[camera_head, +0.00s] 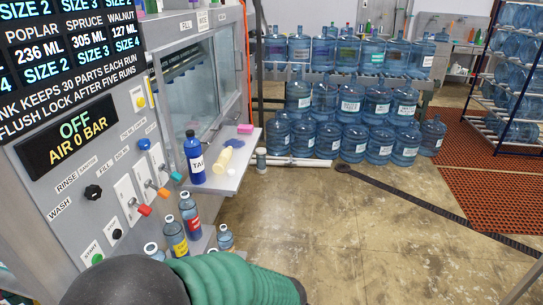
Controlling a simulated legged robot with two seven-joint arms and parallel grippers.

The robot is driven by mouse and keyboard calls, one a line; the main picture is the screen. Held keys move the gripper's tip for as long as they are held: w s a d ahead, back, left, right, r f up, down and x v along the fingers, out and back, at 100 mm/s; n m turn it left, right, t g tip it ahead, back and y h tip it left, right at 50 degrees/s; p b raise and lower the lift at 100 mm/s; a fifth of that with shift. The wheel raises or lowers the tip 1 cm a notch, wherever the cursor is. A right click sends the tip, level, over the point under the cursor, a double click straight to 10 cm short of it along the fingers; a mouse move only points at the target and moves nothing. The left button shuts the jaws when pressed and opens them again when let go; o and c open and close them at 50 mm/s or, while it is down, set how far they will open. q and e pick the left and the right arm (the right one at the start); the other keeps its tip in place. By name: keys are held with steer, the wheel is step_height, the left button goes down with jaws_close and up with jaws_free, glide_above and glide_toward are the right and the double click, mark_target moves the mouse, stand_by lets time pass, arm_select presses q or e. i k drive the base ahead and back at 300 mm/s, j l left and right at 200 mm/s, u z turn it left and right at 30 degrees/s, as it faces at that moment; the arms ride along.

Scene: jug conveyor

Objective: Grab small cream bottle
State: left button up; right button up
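A small cream bottle (223,160) lies on its side on the grey shelf (212,184) of the machine, left of centre. It is beside a tall dark blue bottle (194,158) with a white label, which stands upright to its left. A small white round thing (231,172) is just in front of the cream bottle. No gripper fingers show in the head view, so nothing is seen touching the cream bottle.
A pink block (245,129) and a blue cloth-like thing (234,143) lie behind the cream bottle. Labelled bottles (190,214) stand below the shelf. The control panel (75,140) is at left. Large water jugs (322,139) line the back. The floor (370,240) at right is mostly clear.

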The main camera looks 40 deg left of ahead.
mark_target(219, 165)
steer(key=i+l+u, duration=0.1)
steer(key=i+u, duration=0.15)
steer(key=i, duration=0.25)
steer(key=i+l+u, duration=0.2)
steer(key=i, duration=0.35)
steer(key=i+l+u, duration=0.25)
steer(key=i, duration=0.25)
steer(key=i+j+u, duration=0.25)
steer(key=u, duration=0.2)
steer(key=i+j+u, duration=0.15)
steer(key=u, duration=0.3)
steer(key=i+u, duration=0.35)
steer(key=u, duration=0.15)
steer(key=i+u, duration=0.25)
steer(key=u, duration=0.2)
steer(key=i+l+u, duration=0.25)
steer(key=u, duration=0.2)
steer(key=i+l+u, duration=0.25)
steer(key=u, duration=0.2)
steer(key=i+l+u, duration=0.15)
steer(key=i+u, duration=0.3)
